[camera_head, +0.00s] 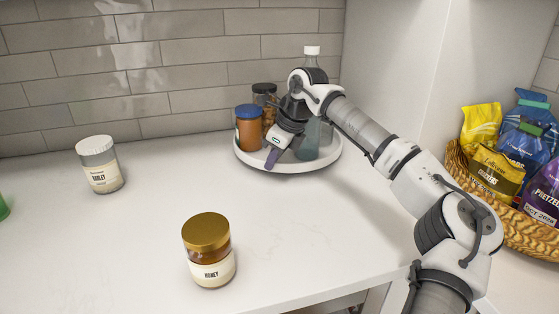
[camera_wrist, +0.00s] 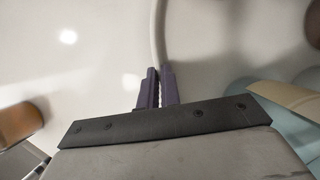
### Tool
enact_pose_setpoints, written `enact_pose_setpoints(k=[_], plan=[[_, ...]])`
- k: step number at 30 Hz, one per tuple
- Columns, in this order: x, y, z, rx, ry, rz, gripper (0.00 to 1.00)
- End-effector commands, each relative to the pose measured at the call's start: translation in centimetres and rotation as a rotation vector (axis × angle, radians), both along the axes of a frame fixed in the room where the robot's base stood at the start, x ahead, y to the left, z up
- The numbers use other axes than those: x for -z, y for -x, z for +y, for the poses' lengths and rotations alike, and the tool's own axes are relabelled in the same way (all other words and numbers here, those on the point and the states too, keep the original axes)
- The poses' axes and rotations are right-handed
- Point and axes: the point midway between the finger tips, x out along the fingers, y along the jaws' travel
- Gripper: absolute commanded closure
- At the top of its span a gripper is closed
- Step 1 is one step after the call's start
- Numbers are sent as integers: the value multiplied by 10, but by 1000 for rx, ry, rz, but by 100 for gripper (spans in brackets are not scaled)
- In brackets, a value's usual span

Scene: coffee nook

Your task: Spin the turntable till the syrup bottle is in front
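The white round turntable (camera_head: 330,161) stands near the back wall. Its rim also shows as a curved band in the wrist view (camera_wrist: 157,25). My gripper (camera_head: 270,163) reaches down over its front edge. In the wrist view my two dark purple fingers (camera_wrist: 158,76) are nearly together, with the rim running in between their tips. A clear bottle with a white cap (camera_head: 312,51) rises at the turntable's back, mostly hidden by my wrist. A teal container (camera_head: 311,140) stands at the right, partly covered. No syrup label is readable.
A blue-lidded orange jar (camera_head: 249,130) and a dark-lidded jar (camera_head: 265,93) stand on the turntable's left. A honey jar (camera_head: 208,250) and barley jar (camera_head: 100,164) stand on the counter. A snack basket (camera_head: 520,226) is at the right.

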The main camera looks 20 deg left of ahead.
Motion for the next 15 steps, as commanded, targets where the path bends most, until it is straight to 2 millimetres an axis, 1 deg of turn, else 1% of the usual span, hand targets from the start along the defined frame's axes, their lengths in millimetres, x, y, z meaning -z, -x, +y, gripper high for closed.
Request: enact_pose_setpoints(k=[1, 6, 10, 15], plan=[[1, 2, 8, 40, 7, 0, 100], [1, 1, 33, 198, 7, -1, 100], [1, -2, 45, 282, 7, 1, 100], [1, -3, 50, 319, 5, 2, 100]])
